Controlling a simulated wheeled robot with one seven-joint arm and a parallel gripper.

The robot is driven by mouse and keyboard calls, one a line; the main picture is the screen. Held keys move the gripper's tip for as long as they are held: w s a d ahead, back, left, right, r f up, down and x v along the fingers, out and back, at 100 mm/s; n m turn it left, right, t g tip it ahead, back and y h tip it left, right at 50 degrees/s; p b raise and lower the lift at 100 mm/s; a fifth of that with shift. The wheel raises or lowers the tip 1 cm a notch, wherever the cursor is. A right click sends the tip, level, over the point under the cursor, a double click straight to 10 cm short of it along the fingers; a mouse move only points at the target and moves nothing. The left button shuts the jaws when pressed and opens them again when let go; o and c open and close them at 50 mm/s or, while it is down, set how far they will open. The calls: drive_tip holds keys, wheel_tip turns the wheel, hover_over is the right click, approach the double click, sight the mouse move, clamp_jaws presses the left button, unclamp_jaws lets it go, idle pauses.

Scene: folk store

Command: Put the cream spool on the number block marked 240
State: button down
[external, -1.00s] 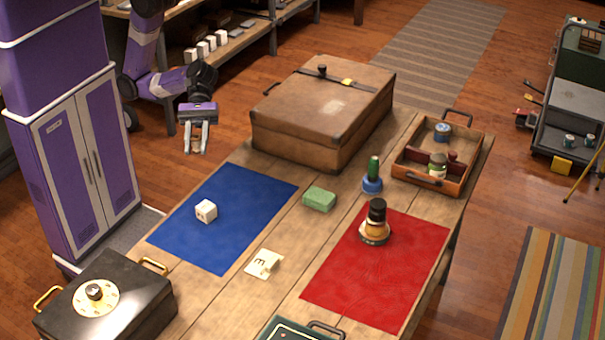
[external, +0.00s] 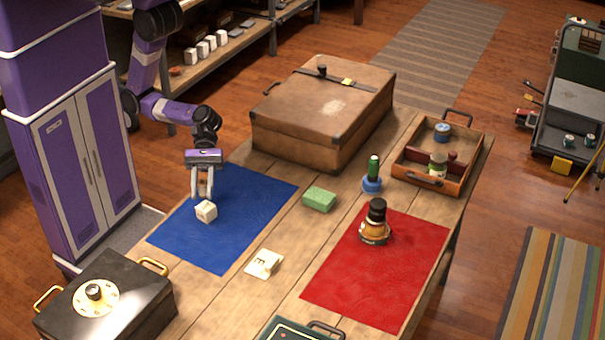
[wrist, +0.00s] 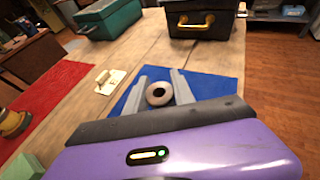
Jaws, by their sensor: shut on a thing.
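My gripper (external: 202,191) points down over the blue mat (external: 240,195), just above a small white block (external: 206,212) with dark marks too small to read. In the wrist view, my gripper (wrist: 158,84) is shut on the cream spool (wrist: 159,94), a round pale thing with a dark hole in its middle. In the external view the spool is hard to make out between the fingers. I cannot tell whether the spool touches the block.
A green block (external: 319,199), a cream plate (external: 263,263) and a blue-and-green stack (external: 372,180) stand on the table. An amber-and-black stack (external: 375,225) stands on the red mat (external: 345,285). A brown suitcase (external: 320,112), wooden tray (external: 462,178) and black safe (external: 125,300) stand around.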

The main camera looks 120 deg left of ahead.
drive_tip(key=shift+f+b, duration=0.3)
drive_tip(key=shift+f, duration=1.8)
drive_tip(key=c, duration=1.1)
unclamp_jaws()
drive_tip(key=shift+f, duration=0.1)
drive_tip(key=shift+o, duration=0.2)
